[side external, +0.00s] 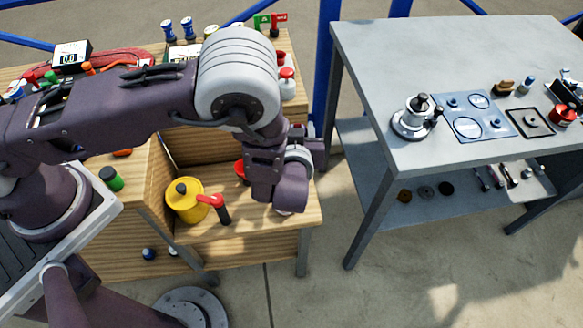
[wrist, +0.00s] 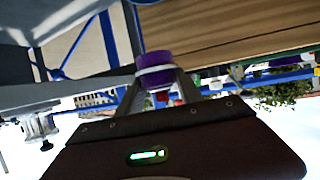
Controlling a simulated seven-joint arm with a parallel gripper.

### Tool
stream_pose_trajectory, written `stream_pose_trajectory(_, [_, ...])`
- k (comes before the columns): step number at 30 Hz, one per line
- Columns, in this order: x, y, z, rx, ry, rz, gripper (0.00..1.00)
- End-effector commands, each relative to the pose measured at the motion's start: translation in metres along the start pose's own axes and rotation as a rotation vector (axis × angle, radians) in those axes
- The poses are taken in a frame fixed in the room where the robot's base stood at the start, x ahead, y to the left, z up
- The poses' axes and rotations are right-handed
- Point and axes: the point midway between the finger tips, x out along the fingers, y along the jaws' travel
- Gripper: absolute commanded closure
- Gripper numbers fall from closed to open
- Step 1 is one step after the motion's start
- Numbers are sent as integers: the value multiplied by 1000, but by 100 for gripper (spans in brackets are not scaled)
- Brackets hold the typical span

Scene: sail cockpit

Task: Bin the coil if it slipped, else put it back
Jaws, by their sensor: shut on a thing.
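My gripper (wrist: 160,80) is shut on a small round purple thing with a white band, seemingly the coil (wrist: 154,60), in the wrist view. The coil sits between the two fingertips at the top of the hand. In the side view my wrist is folded down over the right part of the wooden bench, and the fingertips and coil are hard to make out there. I cannot tell from these frames whether the coil has slipped. No thing in view is clearly marked as a bin.
A yellow canister (side external: 184,203) and a red-handled lever (side external: 218,206) stand on the bench's lower shelf (side external: 268,232), left of my wrist. A red thing (side external: 240,171) is partly hidden behind my arm. A grey table (side external: 375,60) with a metal pot (side external: 411,122) stands right, across a floor gap.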

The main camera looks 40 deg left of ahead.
Motion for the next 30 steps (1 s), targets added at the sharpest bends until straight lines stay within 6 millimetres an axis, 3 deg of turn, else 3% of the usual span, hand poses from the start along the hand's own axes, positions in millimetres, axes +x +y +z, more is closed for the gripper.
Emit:
stream_pose_trajectory(12, [20, 0, 49, 0, 0, 0, 100])
stream_pose_trajectory(22, [22, 0, 53, -1, 1, 1, 100])
stream_pose_trajectory(23, [22, 0, 53, -1, 1, 0, 51])
stream_pose_trajectory(26, [22, 0, 53, -1, 0, 0, 32])
stream_pose_trajectory(30, [22, 0, 53, -1, 0, 0, 32])
